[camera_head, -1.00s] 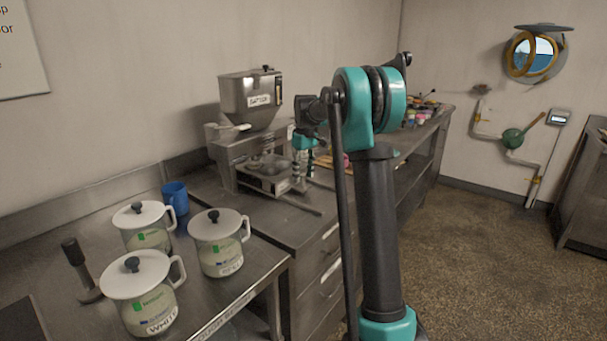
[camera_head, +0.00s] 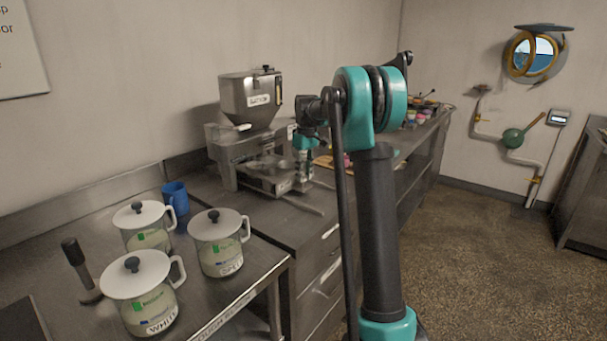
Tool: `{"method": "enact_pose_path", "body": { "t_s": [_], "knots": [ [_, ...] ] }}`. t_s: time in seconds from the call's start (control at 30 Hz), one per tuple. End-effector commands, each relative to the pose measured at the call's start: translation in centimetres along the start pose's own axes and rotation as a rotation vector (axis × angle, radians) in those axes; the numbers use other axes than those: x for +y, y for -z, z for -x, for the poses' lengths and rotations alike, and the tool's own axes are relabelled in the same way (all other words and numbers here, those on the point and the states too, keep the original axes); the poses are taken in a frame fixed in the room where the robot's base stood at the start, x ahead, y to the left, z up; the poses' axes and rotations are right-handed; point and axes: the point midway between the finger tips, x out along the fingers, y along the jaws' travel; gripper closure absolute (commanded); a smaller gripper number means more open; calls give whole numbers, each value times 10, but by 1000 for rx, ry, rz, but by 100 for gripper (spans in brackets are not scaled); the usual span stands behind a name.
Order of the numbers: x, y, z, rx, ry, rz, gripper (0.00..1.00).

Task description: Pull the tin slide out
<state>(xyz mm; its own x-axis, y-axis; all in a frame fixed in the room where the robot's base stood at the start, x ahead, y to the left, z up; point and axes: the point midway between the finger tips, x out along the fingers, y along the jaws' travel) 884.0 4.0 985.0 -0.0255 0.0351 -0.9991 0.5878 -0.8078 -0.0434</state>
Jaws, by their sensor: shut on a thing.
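The tin slide (camera_head: 262,183) is a flat metal tray with round tins on it, low in the steel batter machine (camera_head: 249,97) on the counter. Its front part sticks out below the hopper. My gripper (camera_head: 302,184) points down at the slide's front right end and is shut on it. The fingertips are small in this view, and the exact part of the slide between them is hidden.
Three white-lidded jugs (camera_head: 221,235), a blue mug (camera_head: 176,197) and a dark-handled tool (camera_head: 80,268) stand on the nearer table at left. Drawers with bar handles (camera_head: 331,231) are below the machine. Colourful small items (camera_head: 418,117) lie farther along the counter. Floor at right is clear.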

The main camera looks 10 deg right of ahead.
Motion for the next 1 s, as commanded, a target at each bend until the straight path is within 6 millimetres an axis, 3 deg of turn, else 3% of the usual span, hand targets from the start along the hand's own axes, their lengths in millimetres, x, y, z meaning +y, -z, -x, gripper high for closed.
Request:
{"method": "enact_pose_path", "body": {
  "t_s": [0.27, 0.7, 1.0],
  "knots": [
    [6, -39, 0, -1, 0, -3, 100],
    [24, -154, 1, -1, 0, -6, 100],
    [33, -212, 2, -1, 0, -3, 100]
  ]
}}
